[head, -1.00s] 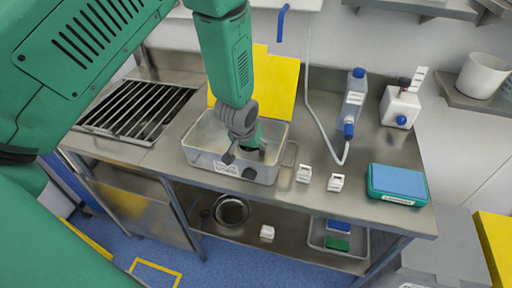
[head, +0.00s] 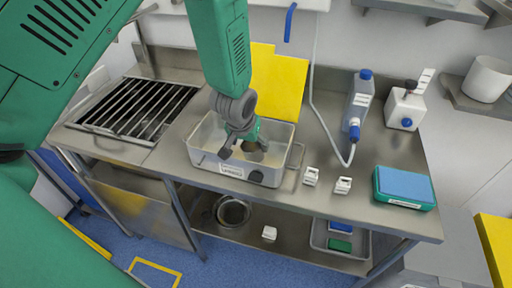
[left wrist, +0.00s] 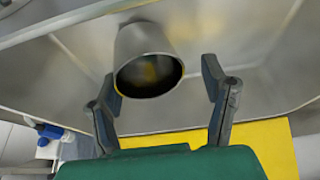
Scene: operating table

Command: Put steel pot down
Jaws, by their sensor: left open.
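A steel pot, shaped like a cup, stands inside the metal basin (head: 205,160) on the steel bench. The left wrist view shows the pot (left wrist: 147,42) with its dark open mouth toward the camera. In the head view only a small grey part of the pot (head: 254,154) shows, beside my gripper's fingers. My left gripper (head: 243,151) points down into the basin. Its fingers are spread wide in the left wrist view, with the pot between and beyond their tips and visible gaps on both sides. My right gripper is not in view.
Slatted grill (head: 132,108) stands left of the basin. A yellow board (head: 276,85) leans behind it. Two small white blocks (head: 311,176), a spray bottle (head: 358,100) and a blue-green box (head: 404,187) stand on the right. A round vessel (head: 232,211) sits on the lower shelf.

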